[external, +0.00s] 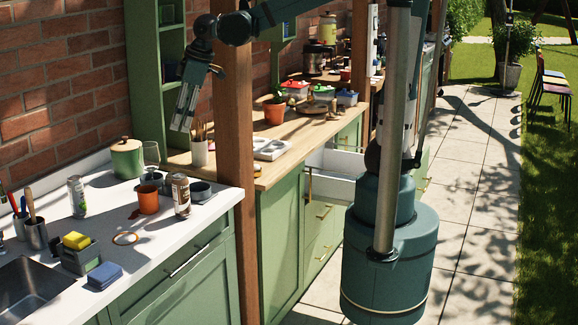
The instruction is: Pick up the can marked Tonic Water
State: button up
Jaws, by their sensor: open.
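Two cans stand upright on the white counter at the left. One is a silver and green can (77,197) near the wall. The other is a brown and white can (181,195) near the counter's right end. Their lettering is too small to read, so I cannot tell which is marked Tonic Water. My gripper (181,127) hangs pointing down in front of the green shelf unit, above and apart from the counter. It is open and holds nothing.
Around the brown and white can are an orange cup (148,199), a dark bowl (200,191) and a wine glass (151,158). A green canister (126,159) stands behind. A sponge holder (80,256) sits beside the sink (28,290). A wooden post (236,130) rises right of the counter.

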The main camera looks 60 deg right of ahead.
aim_at(74, 177)
jog(key=w+a+n+g+p, duration=0.2)
jog(key=w+a+n+p, duration=0.3)
jog(key=w+a, duration=0.6)
jog(key=w+a+f+n+p, duration=0.1)
jog(key=w+a+f+p, duration=0.1)
jog(key=a, duration=0.3)
jog(key=w+a+f+n+g+p, duration=0.1)
jog(key=w+a+f+n+p, duration=0.1)
jog(key=w+a+f, duration=0.3)
jog(key=w+a+f+n+g+p, duration=0.1)
jog(key=w+a+f+p, duration=0.2)
jog(key=a, duration=0.3)
jog(key=shift+w+a+f+n+h+p, duration=0.2)
jog(key=shift+w+a+n+h+p, duration=0.2)
jog(key=shift+w+p, duration=0.35)
jog(key=shift+w+a+f, duration=0.15)
jog(key=shift+a+f, duration=0.15)
jog(key=shift+f, duration=0.1)
jog(key=shift+f, duration=1.2)
jog(key=shift+f, duration=0.1)
jog(key=shift+a+f+p, duration=0.1)
jog(key=shift+f+p, duration=0.65)
jog(key=shift+f, duration=1.75)
